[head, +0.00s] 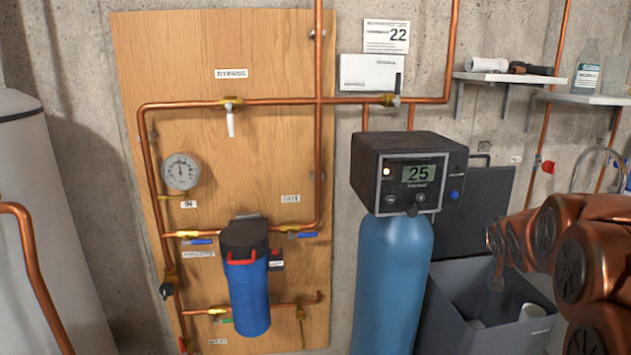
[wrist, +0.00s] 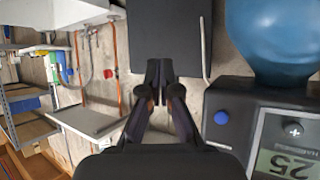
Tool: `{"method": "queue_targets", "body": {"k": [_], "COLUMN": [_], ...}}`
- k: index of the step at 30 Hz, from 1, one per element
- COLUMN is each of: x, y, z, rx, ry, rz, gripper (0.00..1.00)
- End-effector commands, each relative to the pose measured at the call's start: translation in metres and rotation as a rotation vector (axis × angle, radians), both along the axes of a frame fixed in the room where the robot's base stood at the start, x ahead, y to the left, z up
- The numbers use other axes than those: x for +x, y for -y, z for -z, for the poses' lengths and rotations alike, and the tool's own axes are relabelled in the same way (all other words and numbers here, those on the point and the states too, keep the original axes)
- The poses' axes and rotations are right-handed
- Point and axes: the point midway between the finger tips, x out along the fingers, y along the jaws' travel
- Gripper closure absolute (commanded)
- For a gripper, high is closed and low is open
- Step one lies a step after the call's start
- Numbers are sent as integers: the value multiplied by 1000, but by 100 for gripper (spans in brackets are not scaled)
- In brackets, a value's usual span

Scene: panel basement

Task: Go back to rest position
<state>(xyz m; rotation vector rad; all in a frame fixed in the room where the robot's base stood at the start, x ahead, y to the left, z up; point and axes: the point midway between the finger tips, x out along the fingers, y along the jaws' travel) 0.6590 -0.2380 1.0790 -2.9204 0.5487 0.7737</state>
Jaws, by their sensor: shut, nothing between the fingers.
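My gripper (wrist: 160,72) shows in the wrist view with its two dark fingers together and nothing between them. In that view it points toward a dark grey lid (wrist: 165,30), close to the softener's control head (wrist: 240,115) at the right. In the head view my copper-coloured arm reaches in from the right edge, in front of the grey bin. I cannot make out the fingers clearly in the head view. The softener's control head (head: 372,178) with a "25" display sits on a blue tank (head: 392,280), left of my arm.
The grey bin (head: 455,325) stands open with its dark lid (head: 470,205) raised against the wall. A wooden panel (head: 210,60) carries copper pipes, a gauge (head: 181,171) and a blue filter (head: 248,295). Wall shelves (head: 510,78) hold small items. A white tank (head: 40,220) stands left.

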Motion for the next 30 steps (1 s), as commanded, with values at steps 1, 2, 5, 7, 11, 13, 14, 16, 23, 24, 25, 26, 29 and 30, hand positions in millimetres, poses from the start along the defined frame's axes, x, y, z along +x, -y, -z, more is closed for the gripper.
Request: {"method": "queue_targets", "body": {"k": [1, 2, 5, 7, 11, 13, 14, 16, 23, 24, 25, 26, 29, 30], "x": [-16, -26, -64, -92, -148, -180, -195, -230, -350, -369, -384, -396, -433, -445], "y": [-15, -22, -48, -66, -101, -119, -127, -145, -199, -207, -212, -217, -228, -231], "z": [2, 5, 20, 27, 44, 52, 55, 63, 79, 80, 81, 82, 84, 85], "rx": [10, 17, 42, 58, 90, 109, 116, 134, 190, 198, 205, 210, 225, 230], "ry": [-53, -83, -205, -283, -439, -523, -560, -649, -927, -971, -1004, -1031, -1116, -1143], "rz": [-3, -2, -6, -14, -39, -57, -66, -89, -188, -205, -219, -233, -270, -281], "gripper": [100, 100, 100, 100, 100, 100, 100, 100, 100, 100, 100, 100, 100, 100]}}
